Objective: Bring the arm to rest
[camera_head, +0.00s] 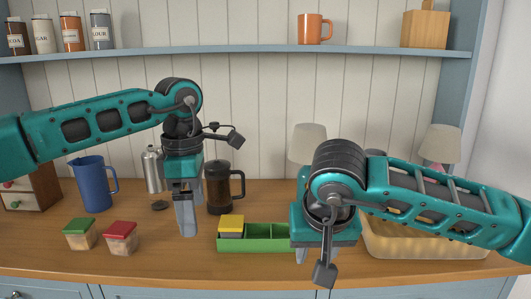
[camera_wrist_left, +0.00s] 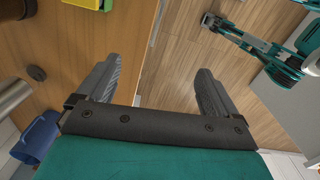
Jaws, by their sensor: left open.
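My left arm (camera_head: 105,115) reaches in from the left, with its wrist above the counter. My left gripper (camera_head: 187,232) points down, between the red-lidded jar and the green tray. In the left wrist view the left gripper (camera_wrist_left: 160,72) is open, with nothing between its fingers. My right arm (camera_head: 435,195) comes in from the right, in front of the tray's right end. My right gripper (camera_head: 302,256) points down there. Its fingers are mostly hidden by the wrist and camera, so its opening is unclear.
A green tray (camera_head: 260,244) holds a yellow-lidded jar (camera_head: 231,226) in its left compartment. A green-lidded jar (camera_head: 79,233) and a red-lidded jar (camera_head: 121,238) stand at left. Behind are a blue jug (camera_head: 92,184), a metal bottle (camera_head: 152,168) and a French press (camera_head: 218,188). A basket (camera_head: 420,245) is right.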

